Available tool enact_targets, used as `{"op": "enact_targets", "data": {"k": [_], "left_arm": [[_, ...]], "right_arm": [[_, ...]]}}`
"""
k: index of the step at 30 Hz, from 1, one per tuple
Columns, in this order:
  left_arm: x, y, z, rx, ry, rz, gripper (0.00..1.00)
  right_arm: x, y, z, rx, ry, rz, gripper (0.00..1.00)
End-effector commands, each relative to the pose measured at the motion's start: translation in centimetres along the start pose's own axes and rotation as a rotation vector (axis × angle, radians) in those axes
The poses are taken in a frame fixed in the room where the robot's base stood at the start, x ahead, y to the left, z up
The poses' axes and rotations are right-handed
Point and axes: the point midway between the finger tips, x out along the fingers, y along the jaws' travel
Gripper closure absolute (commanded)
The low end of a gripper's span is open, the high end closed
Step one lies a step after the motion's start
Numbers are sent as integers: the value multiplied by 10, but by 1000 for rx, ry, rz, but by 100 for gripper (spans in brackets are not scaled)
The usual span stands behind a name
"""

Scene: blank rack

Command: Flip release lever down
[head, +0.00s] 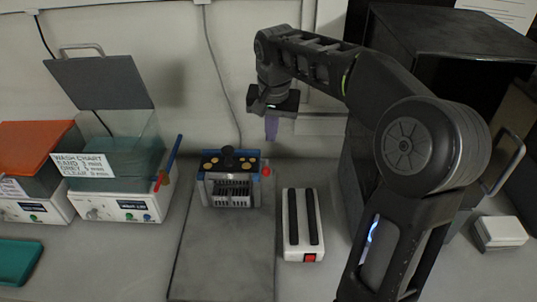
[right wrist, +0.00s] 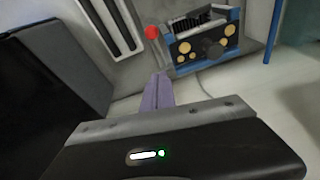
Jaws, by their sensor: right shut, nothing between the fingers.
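The fixture (head: 230,166) is a small blue and grey device with gold round discs and a black knob on top, standing at the back of a grey board. A red ball (head: 266,171), apparently the release lever's end, sits at its right side; the ball (right wrist: 152,32) also shows in the right wrist view beside the fixture (right wrist: 205,40). The lever's arm is too small to make out. My right gripper (head: 271,132) is shut and empty, pointing down above and behind the fixture's right side, apart from the red ball. Its purple fingers (right wrist: 158,88) are together. My left gripper is out of view.
A white unit with two black bars and a red switch (head: 310,258) stands right of the board (head: 222,250). Lidded wash baths (head: 120,203) stand left. A large black box stands right, behind my arm. The wall is close behind my gripper.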

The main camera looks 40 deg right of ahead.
Motion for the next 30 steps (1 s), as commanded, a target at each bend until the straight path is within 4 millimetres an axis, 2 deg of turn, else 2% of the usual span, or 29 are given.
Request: {"op": "enact_targets", "data": {"k": [3, 6, 9, 15, 30], "left_arm": [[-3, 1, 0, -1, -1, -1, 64], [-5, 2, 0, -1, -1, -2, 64], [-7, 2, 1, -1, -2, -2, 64], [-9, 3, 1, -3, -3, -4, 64], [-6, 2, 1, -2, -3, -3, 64]], "right_arm": [[25, 0, 1, 0, -4, 3, 100], [42, 1, 2, -1, -2, 1, 100], [43, 0, 20, -2, 0, 0, 100], [48, 0, 36, 1, 2, 0, 100], [50, 0, 40, 1, 8, -2, 100]]}}
